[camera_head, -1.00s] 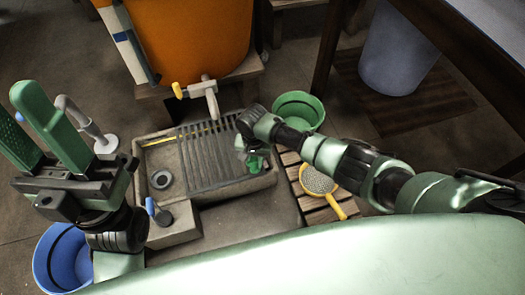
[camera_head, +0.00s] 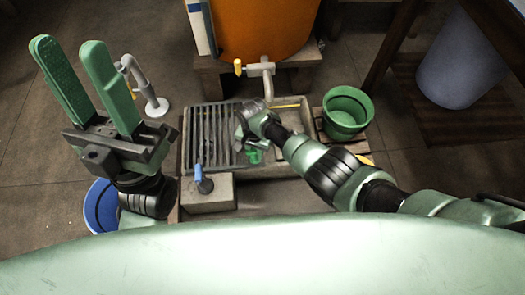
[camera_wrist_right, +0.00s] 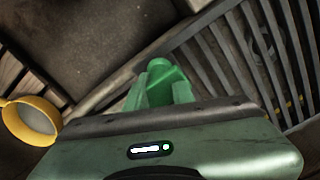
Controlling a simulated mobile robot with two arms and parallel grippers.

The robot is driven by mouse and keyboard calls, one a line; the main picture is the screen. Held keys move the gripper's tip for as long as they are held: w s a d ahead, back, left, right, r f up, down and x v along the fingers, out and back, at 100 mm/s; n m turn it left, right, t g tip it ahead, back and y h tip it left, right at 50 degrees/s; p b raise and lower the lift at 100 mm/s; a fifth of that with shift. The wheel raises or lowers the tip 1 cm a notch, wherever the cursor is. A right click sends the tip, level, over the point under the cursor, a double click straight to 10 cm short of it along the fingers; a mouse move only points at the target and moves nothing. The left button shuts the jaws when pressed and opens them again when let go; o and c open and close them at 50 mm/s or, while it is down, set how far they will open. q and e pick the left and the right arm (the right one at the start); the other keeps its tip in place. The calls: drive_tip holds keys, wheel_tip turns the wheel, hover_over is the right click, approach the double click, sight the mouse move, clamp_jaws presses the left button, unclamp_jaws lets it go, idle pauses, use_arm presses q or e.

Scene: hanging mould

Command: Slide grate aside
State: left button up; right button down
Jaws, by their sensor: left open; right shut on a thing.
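The dark slatted grate (camera_head: 207,126) lies over the left part of the stone sink (camera_head: 300,113). The right part of the basin is uncovered. My right gripper (camera_head: 254,154) is at the grate's front right edge. In the right wrist view its green fingers (camera_wrist_right: 157,80) are shut at the grate's edge, beside the slats (camera_wrist_right: 238,55); the exact contact is partly hidden. A round drain shows dimly through the slats in that view. My left gripper (camera_head: 68,44) is open and empty, raised at the left, away from the grate.
A tap with a yellow handle (camera_head: 239,67) hangs above the sink from an orange barrel (camera_head: 265,25). A green bucket (camera_head: 347,110) stands right, a blue bucket (camera_head: 100,207) left. A blue-handled tool (camera_head: 204,184) is at the front block. A yellow strainer (camera_wrist_right: 32,122) shows in the wrist view.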

drive_tip(key=shift+a, duration=0.3)
drive_tip(key=c, duration=1.2)
unclamp_jaws()
